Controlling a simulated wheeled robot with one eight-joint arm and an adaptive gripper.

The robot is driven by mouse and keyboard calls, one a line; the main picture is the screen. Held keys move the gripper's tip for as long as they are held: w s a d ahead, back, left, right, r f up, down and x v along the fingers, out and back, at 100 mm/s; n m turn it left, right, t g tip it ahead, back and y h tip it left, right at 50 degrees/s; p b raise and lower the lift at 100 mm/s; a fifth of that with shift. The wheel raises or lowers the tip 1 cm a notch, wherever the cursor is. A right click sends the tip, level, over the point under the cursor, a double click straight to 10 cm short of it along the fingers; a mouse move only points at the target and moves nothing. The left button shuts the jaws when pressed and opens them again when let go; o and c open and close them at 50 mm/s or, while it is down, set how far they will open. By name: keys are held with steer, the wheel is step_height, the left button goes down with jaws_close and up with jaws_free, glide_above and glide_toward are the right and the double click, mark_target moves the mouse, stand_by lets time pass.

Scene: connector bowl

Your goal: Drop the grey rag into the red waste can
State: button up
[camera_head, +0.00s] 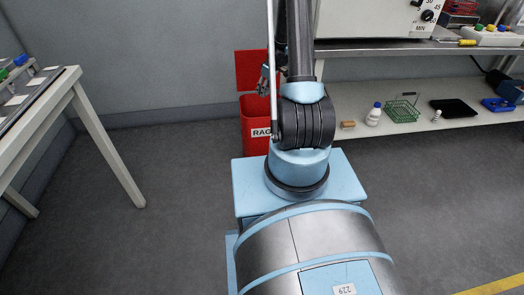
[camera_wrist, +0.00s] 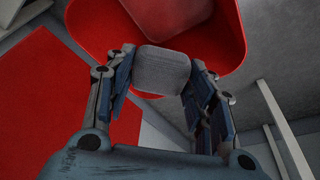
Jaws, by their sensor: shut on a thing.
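The grey rag (camera_wrist: 161,71) shows in the wrist view as a rounded grey block between the two fingers of my gripper (camera_wrist: 158,88). My gripper is shut on it. The red waste can (camera_wrist: 226,20) opens beneath and beyond the rag in the wrist view, with the rag overlapping part of its opening. In the head view the red can (camera_head: 254,112) stands by the back wall, marked "RAG", partly hidden by my arm. My gripper (camera_head: 263,80) shows there only partly, over the can. The rag cannot be made out in the head view.
A raised red lid (camera_head: 250,62) stands behind the can and fills the left of the wrist view. A bench shelf (camera_head: 400,123) at right holds a white bottle (camera_head: 374,114) and a green basket (camera_head: 403,108). A white table (camera_head: 75,85) stands at left. Floor between is clear.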

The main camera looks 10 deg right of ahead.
steer(key=shift+f, duration=1.3)
steer(key=o, duration=1.1)
steer(key=shift+c, duration=0.2)
steer(key=shift+r, duration=0.1)
steer(key=v, duration=1.1)
steer(key=shift+s+r, duration=0.15)
steer(key=shift+r, duration=0.2)
